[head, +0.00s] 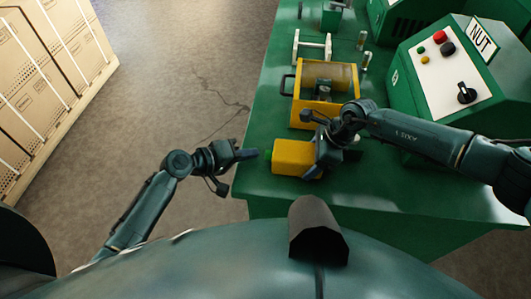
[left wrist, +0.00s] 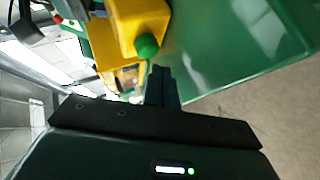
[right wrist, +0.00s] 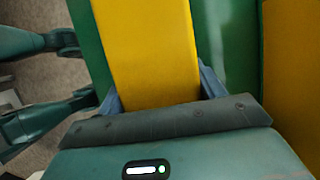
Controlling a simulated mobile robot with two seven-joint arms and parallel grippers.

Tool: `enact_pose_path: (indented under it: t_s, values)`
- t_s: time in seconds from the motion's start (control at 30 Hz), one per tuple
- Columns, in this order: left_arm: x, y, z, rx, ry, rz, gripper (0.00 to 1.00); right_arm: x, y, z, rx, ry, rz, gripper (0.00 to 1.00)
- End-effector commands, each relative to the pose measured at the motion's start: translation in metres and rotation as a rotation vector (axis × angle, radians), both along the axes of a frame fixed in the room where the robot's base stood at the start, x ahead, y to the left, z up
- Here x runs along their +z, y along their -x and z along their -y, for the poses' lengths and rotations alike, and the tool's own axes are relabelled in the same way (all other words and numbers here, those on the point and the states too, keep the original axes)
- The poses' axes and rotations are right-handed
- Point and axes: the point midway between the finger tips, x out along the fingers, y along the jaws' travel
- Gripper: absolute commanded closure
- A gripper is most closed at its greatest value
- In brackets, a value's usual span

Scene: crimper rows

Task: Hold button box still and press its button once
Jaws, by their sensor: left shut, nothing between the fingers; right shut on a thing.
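The yellow button box (head: 295,158) lies on the green table near its front left edge. Its green button (head: 268,155) is on the side facing left, toward my left gripper. The button also shows in the left wrist view (left wrist: 147,45). My right gripper (head: 322,155) is shut on the button box; in the right wrist view the yellow body (right wrist: 150,55) sits between its fingers. My left gripper (head: 252,154) is shut and empty, its fingertips pointing at the button with a small gap in the head view. In the left wrist view the closed fingers (left wrist: 162,85) are just below the button.
A green machine (head: 445,85) labelled NUT, with a knob and buttons, is at the right.

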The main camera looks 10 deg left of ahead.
Motion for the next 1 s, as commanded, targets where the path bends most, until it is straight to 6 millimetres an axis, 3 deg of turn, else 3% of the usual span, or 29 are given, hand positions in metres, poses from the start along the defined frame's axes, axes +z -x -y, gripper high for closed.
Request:
enact_pose_path:
  t_s: [0.5, 1.0]
  values:
    - [-0.001, 0.000, -0.047, 0.001, -0.001, -0.002, 1.00, 0.000, 0.000, 0.000, 0.000, -0.001, 0.000, 0.59]
    - [0.000, 0.000, -0.048, 0.002, 0.000, -0.001, 1.00, 0.000, 0.000, 0.000, -0.001, -0.001, 0.001, 0.59]
